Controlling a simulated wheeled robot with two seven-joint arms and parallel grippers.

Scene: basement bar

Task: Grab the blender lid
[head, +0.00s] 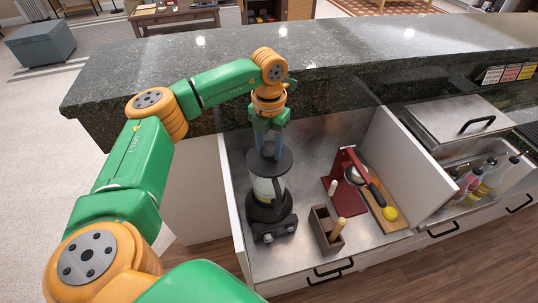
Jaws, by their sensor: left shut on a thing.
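The blender (271,203) stands upright on the metal surface below the dark counter, with a black base and a pale jar. Its dark round lid (258,165) sits on top of the jar or just above it; I cannot tell whether they touch. My left gripper (268,152) points down from above and is shut on the lid at its top. The fingertips partly cover the far side of the lid. My right gripper is not in view.
A wooden box (324,236) with tools stands right of the blender. A red stand (338,175) and a cutting board (390,219) with a yellow lemon are farther right. White panels enclose the metal surface. The granite counter (170,62) rises behind it.

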